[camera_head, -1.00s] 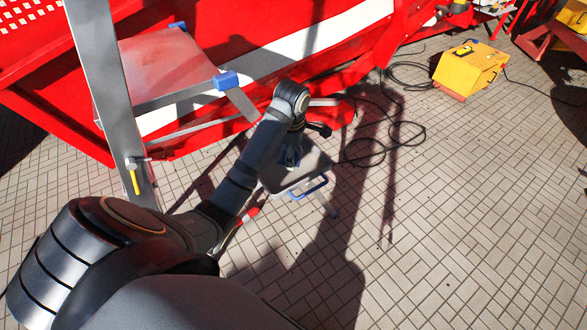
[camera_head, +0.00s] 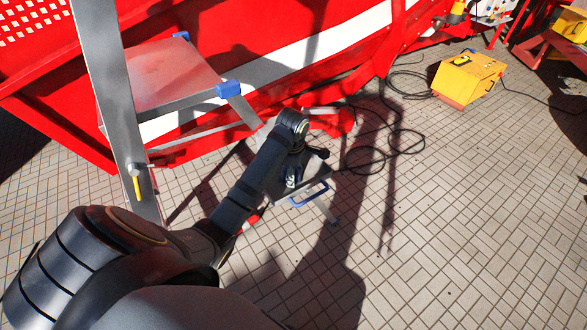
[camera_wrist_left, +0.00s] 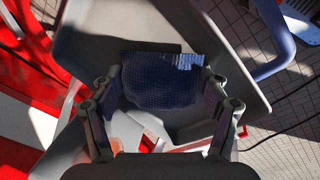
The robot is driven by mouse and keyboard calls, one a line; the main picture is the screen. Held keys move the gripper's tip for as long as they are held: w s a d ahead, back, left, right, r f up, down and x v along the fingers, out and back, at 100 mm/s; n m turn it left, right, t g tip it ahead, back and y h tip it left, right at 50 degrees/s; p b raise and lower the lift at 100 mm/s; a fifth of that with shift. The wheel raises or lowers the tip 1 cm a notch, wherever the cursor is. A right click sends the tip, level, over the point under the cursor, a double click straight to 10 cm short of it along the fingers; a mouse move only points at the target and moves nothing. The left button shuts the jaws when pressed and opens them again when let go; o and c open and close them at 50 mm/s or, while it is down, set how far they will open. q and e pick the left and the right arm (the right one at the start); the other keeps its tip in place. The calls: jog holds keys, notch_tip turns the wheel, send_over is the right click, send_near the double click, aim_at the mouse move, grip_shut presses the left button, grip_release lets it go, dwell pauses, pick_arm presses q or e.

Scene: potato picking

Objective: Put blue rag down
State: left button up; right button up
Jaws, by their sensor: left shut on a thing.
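The blue rag (camera_wrist_left: 160,80) is a dark blue textured cloth in the left wrist view. It is held between the two fingers of my left gripper (camera_wrist_left: 160,98). Behind it is the grey surface of a small step stool (camera_wrist_left: 235,60); I cannot tell whether the rag touches it. In the head view my left gripper (camera_head: 291,178) is over the stool, mostly hidden by my forearm and shadow. The stool's blue handle (camera_head: 310,194) shows beside it. My right gripper is not in view.
A metal ladder (camera_head: 118,100) and a platform with blue corners (camera_head: 165,75) stand at the left before a red machine (camera_head: 280,40). A yellow box (camera_head: 468,78) and black cables (camera_head: 385,150) lie on the tiles. The tiled floor at right (camera_head: 480,230) is mostly clear.

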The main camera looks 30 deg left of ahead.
pick_arm(q)
jog(key=shift+s+f, duration=0.25)
jog(key=shift+f, duration=0.2)
jog(key=o, duration=1.3)
jog(key=shift+f, duration=0.1)
jog(key=shift+o, duration=1.2)
jog(key=shift+w, duration=0.3)
